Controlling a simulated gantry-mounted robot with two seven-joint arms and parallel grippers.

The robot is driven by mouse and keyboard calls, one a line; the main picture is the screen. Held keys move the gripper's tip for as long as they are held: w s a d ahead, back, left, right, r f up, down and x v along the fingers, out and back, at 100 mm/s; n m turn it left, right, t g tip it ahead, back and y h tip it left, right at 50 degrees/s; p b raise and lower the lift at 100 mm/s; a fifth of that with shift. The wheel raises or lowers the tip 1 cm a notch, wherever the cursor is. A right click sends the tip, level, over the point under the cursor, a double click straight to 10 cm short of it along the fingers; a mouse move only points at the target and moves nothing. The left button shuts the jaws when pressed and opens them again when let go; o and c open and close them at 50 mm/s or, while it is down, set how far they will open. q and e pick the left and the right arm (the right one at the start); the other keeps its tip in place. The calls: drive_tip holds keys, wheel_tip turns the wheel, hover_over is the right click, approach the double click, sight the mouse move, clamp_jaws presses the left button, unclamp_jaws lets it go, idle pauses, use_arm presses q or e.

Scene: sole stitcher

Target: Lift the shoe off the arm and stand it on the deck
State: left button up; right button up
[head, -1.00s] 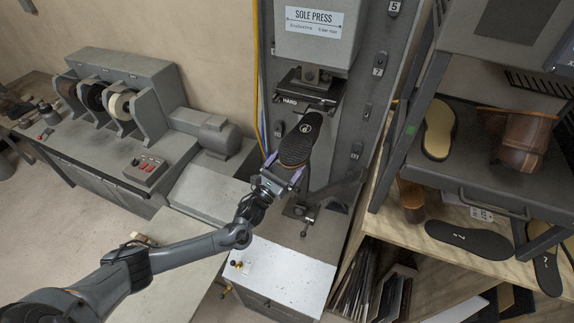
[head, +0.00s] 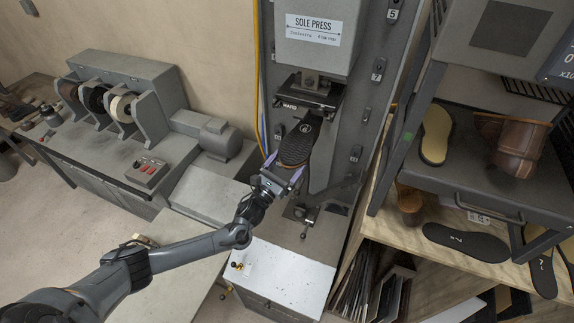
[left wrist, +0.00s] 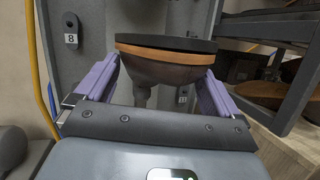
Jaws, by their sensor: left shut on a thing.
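The shoe (head: 298,145) is upside down under the press head, its dark sole facing up. In the left wrist view the brown shoe (left wrist: 165,70) shows a tan band under the dark sole. My left gripper (head: 284,175) is shut on it, with one purple finger on each side, also seen in the left wrist view (left wrist: 155,90). A grey post (left wrist: 142,96), seemingly the arm, shows below the shoe; whether they touch is hidden. A pale flat top (head: 290,275), possibly the deck, lies clear in front of the press. My right gripper is not in view.
The sole press (head: 313,30) and its pad (head: 308,92) stand just above and behind the shoe. A rack (head: 460,185) with soles and a brown boot (head: 518,145) stands at the right. A grinder bench (head: 100,160) is at the left.

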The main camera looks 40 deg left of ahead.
use_arm(q)
drive_tip(key=shift+r, duration=0.35)
drive_tip(key=shift+f, duration=0.15)
drive_tip(key=shift+s, duration=0.1)
drive_tip(key=shift+s+d+p, duration=0.2)
drive_tip(key=shift+s+p, duration=0.2)
drive_tip(key=shift+s, duration=0.25)
drive_tip(key=shift+s+d+p, duration=0.2)
drive_tip(key=shift+s+p, duration=0.15)
drive_tip(key=shift+s, duration=0.25)
drive_tip(key=shift+s+d, duration=0.7)
drive_tip(key=shift+s, duration=1.55)
drive_tip(key=shift+s+d, duration=0.65)
drive_tip(key=shift+s, duration=1.65)
drive_tip(key=shift+s+d, duration=0.7)
drive_tip(key=shift+s, duration=1.55)
drive_tip(key=shift+s+d, duration=0.4)
drive_tip(key=shift+s, duration=0.85)
drive_tip(key=shift+s+d, duration=0.4)
drive_tip(key=shift+s, duration=0.9)
drive_tip(key=shift+s+d, duration=0.4)
drive_tip(key=shift+s, duration=0.85)
